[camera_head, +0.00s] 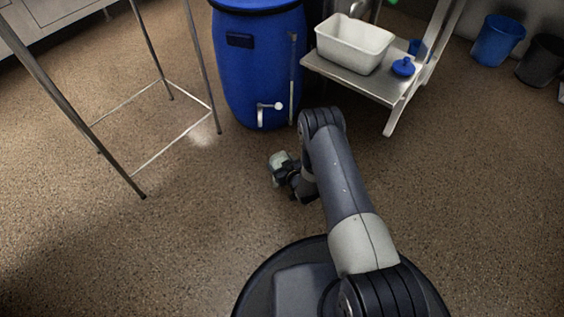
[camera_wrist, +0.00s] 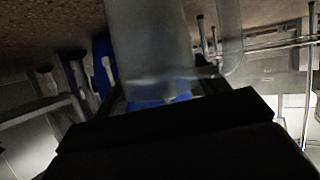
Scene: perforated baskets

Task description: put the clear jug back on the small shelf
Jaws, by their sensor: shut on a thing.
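The clear jug (camera_head: 279,159) shows in the head view as a pale, cloudy shape at the end of my arm, in front of the blue barrel. In the wrist view the jug (camera_wrist: 150,40) fills the upper middle, see-through, with a handle-like strip at its right. My gripper (camera_head: 285,172) is shut on the jug and holds it; the fingertips are mostly hidden. The small shelf (camera_head: 378,90), a pale slanted-leg stand, is beyond and right of my gripper. A white tub (camera_head: 354,45) and a blue lid-like piece (camera_head: 403,67) sit on its lower board.
A blue barrel (camera_head: 262,60) with a tap (camera_head: 270,106) stands close beyond the jug, left of the shelf. A metal-legged table frame (camera_head: 205,80) is at left. A blue bucket (camera_head: 497,40) and a dark bucket (camera_head: 541,60) are far right. Floor at right is clear.

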